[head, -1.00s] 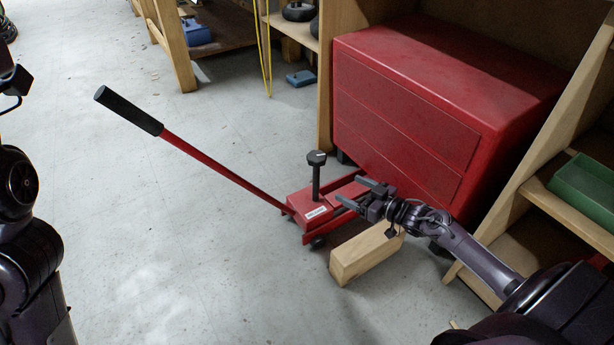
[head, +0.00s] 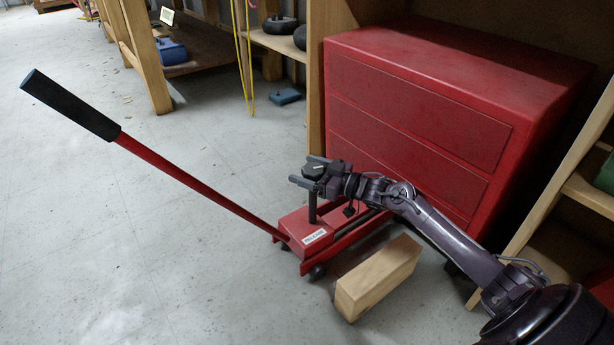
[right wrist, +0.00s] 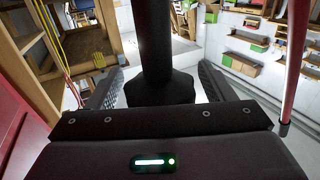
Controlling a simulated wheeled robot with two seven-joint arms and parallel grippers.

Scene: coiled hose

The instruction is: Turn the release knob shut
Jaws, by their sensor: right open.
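The red floor jack (head: 345,237) stands on the floor with its long black-gripped handle (head: 185,172) slanting up to the left. Its black release knob (head: 314,171) sits on top of an upright black post. My right gripper (head: 302,171) is open at knob height, with one finger on each side of the knob. In the right wrist view the six-sided knob (right wrist: 160,88) lies between the two fingers, with a thin gap showing at each side. The post runs up the picture from it. My left gripper is out of view.
A wooden block (head: 378,277) lies on the floor just in front of the jack. A red drawer cabinet (head: 420,115) stands close behind, with wooden shelving to the right. The floor left of the jack is clear.

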